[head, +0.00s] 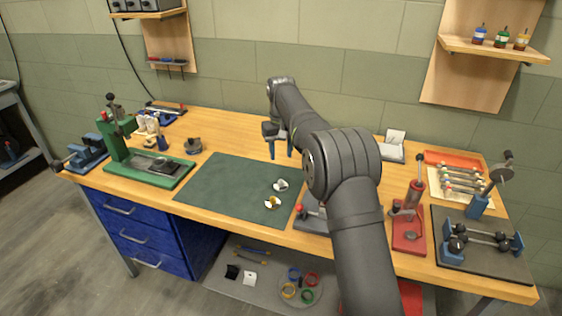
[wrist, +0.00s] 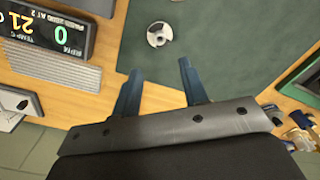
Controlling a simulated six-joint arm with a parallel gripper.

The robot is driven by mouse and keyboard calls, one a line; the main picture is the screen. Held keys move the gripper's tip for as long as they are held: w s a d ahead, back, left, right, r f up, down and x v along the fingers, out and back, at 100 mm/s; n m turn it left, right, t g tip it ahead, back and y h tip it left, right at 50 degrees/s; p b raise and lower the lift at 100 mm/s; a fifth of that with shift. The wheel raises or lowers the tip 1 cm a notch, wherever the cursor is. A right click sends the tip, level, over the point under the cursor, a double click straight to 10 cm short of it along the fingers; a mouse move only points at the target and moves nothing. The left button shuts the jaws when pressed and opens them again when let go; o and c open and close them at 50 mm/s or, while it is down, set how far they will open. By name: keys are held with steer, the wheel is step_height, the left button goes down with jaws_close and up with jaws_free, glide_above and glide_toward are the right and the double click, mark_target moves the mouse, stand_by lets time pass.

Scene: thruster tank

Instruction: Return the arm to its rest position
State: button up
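My gripper (head: 280,154) hangs above the back edge of the green mat, its two blue fingers pointing down and spread apart. The wrist view shows the same gripper (wrist: 158,80) with nothing between its fingers. My dark arm reaches from the bottom of the head view over the bench, bent at a high elbow. A silver round part (wrist: 158,33) lies on the mat beyond the fingertips in the wrist view, apart from them. In the head view, a silver part (head: 281,185) and a brass-coloured part (head: 272,202) lie on the mat.
The green mat (head: 222,185) is mostly bare. A display (wrist: 47,35) shows in the wrist view. Shelves hang on the wall.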

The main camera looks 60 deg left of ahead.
steer(key=shift+r, duration=0.2)
steer(key=shift+a+f, duration=0.1)
steer(key=shift+f, duration=4.15)
